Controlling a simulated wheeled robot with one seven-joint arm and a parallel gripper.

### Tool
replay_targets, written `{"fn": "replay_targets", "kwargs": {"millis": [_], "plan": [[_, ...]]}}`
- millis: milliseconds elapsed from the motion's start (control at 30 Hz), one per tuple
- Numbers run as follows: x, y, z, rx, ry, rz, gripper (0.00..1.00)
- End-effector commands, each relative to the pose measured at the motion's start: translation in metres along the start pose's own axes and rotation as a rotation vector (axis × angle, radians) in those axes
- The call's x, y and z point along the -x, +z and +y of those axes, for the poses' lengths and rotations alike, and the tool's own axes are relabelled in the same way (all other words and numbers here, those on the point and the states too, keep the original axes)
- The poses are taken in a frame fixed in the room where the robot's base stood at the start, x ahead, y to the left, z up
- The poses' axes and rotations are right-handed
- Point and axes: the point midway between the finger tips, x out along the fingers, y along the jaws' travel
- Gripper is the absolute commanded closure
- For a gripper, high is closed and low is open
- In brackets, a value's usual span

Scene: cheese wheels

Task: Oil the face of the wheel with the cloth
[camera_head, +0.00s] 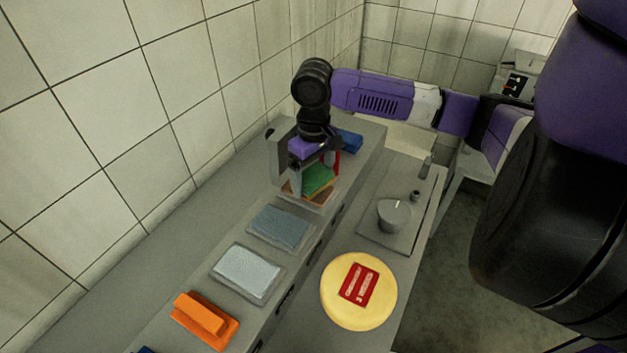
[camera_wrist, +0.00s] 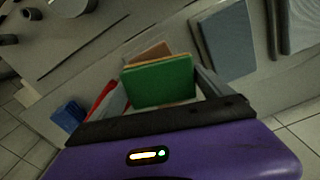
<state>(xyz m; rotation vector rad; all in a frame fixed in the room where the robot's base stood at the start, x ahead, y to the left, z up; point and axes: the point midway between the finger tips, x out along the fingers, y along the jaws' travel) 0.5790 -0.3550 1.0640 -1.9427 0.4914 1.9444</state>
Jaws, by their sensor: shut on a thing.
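The cheese wheel (camera_head: 329,304) lies flat on the grey counter at the lower middle of the head view, pale yellow with a red label (camera_head: 358,285) on its upper face. My gripper (camera_head: 316,178) is well behind it, pointing down over the raised shelf. It is shut on a green cloth (camera_head: 318,181), a folded flat pad, which also shows between the fingers in the wrist view (camera_wrist: 160,83). A brown pad (camera_wrist: 150,53) lies just beyond the green cloth. I cannot tell whether the green cloth still touches what is under it.
Along the shelf lie a grey-blue pad (camera_head: 280,228), a pale blue pad (camera_head: 247,271) and an orange block (camera_head: 203,315). A blue item (camera_head: 349,141) is behind my gripper. A metal bowl (camera_head: 394,215) stands on a grey board (camera_head: 375,238). A tiled wall (camera_head: 100,130) bounds the left.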

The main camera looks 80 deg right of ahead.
Motion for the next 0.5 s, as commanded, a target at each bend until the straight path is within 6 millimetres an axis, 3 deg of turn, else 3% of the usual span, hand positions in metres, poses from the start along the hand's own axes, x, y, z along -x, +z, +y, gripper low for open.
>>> {"fn": "replay_targets", "kwargs": {"millis": [500], "plan": [[0.038,-0.001,0.000,0.000,0.001,0.002,0.42]]}}
